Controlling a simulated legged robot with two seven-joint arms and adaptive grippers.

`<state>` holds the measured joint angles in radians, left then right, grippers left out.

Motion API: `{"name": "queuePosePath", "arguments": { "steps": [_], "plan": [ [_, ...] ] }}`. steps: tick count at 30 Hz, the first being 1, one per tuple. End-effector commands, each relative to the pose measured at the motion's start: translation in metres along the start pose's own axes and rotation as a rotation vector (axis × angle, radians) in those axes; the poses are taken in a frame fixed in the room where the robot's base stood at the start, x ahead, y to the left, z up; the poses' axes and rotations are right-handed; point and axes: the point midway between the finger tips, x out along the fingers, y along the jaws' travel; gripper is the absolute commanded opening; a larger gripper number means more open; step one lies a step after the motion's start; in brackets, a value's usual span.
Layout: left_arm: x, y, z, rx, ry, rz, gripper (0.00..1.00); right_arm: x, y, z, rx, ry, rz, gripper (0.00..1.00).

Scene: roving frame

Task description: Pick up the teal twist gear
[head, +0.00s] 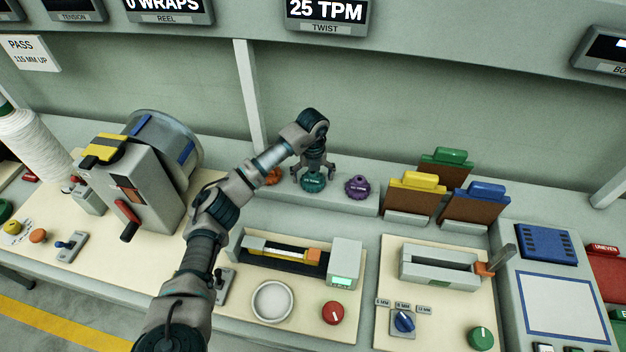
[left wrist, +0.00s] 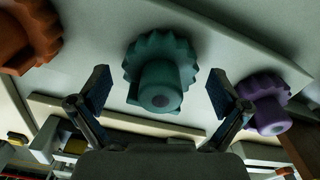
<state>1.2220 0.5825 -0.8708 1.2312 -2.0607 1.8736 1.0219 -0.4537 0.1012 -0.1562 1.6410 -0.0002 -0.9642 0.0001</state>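The teal twist gear (head: 313,182) sits on a grey ledge (head: 340,200) between an orange gear and a purple gear. In the left wrist view the teal gear (left wrist: 160,72) shows its toothed rim and round knob, centred between my fingers. My left gripper (head: 312,172) is above and around the teal gear, with its fingers apart on either side. In the left wrist view the left gripper (left wrist: 161,92) is open, with a gap between each finger and the gear. My right gripper is not in view.
The orange gear (head: 270,176) is close on the left and the purple gear (head: 357,187) close on the right. Yellow (head: 417,182), green (head: 452,156) and blue (head: 485,190) handled boards stand further right. A white dish (head: 272,301) is in front.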

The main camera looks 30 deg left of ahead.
Motion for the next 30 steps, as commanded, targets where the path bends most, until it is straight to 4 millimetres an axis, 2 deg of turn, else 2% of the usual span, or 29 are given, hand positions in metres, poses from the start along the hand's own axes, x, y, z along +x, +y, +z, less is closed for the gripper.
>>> {"name": "queuePosePath", "arguments": {
  "steps": [1,9,20,23,27,30],
  "plan": [
    [0.0,0.0,0.0,0.0,0.0,0.0,0.88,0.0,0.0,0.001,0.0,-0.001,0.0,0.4],
    [-0.001,0.0,0.0,0.0,0.0,0.0,0.23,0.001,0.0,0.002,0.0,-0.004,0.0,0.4],
    [-0.007,0.0,0.001,0.0,-0.002,-0.002,0.22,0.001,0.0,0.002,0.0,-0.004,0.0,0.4],
    [-0.017,0.0,0.001,0.0,-0.003,-0.002,0.22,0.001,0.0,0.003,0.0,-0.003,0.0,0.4],
    [-0.042,-0.001,0.001,0.0,-0.005,-0.004,0.22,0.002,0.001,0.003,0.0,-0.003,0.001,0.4],
    [-0.039,0.006,-0.018,0.003,-0.003,-0.001,0.22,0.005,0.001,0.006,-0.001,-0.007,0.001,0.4]
  ]
}}
